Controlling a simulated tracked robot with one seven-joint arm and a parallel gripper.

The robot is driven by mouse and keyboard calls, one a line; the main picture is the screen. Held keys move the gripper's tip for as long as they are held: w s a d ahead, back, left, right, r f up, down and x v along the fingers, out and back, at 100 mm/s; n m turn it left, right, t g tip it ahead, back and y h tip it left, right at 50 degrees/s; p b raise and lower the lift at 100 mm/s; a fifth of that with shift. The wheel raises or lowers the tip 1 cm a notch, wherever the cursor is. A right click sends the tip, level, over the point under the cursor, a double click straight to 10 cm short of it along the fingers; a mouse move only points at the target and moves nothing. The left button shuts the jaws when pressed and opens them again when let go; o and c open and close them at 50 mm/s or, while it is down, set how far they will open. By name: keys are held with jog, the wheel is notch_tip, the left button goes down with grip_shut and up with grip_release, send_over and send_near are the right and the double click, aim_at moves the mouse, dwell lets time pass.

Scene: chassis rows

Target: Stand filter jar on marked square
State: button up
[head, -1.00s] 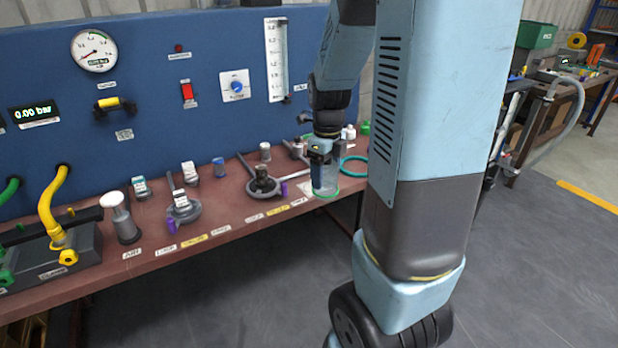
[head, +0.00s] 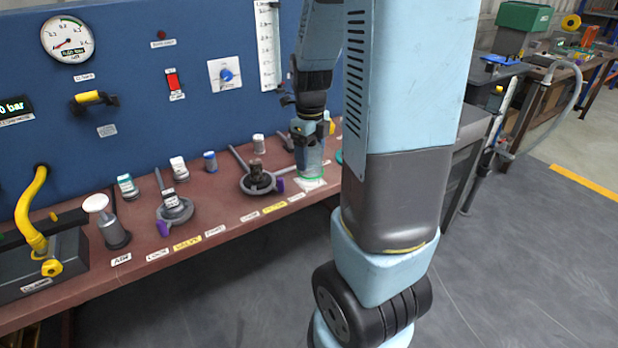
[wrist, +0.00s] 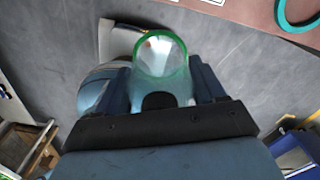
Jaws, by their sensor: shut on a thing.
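The filter jar (head: 310,160) is a clear cup with a green ring. My gripper (head: 309,130) is shut on it, with the ring at the end away from the palm. In the wrist view the jar (wrist: 161,72) sits between the two dark fingers, its green ring round and seen face on, with grey floor behind it. A white square (head: 311,184) lies near the bench's front edge, just under the jar in the head view. Whether the jar touches the bench cannot be told.
The brown bench (head: 215,215) carries a filter head with a purple lever (head: 257,182), a similar fitting (head: 174,208) and a hand pump (head: 106,222). A green hose ring (wrist: 297,14) lies on it in the wrist view. Blue panel (head: 130,120) stands behind.

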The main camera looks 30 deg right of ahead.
jog(key=w+d+f, duration=0.2)
jog(key=w+f, duration=0.1)
jog(key=w, duration=0.1)
jog(key=w+d+f, duration=0.2)
jog(key=w+f, duration=0.1)
jog(key=w+d+f, duration=0.3)
jog(key=w+f, duration=0.1)
jog(key=shift+w, duration=0.35)
jog(key=shift+f, duration=1.45)
jog(key=shift+a+f, duration=0.1)
jog(key=o, duration=1.1)
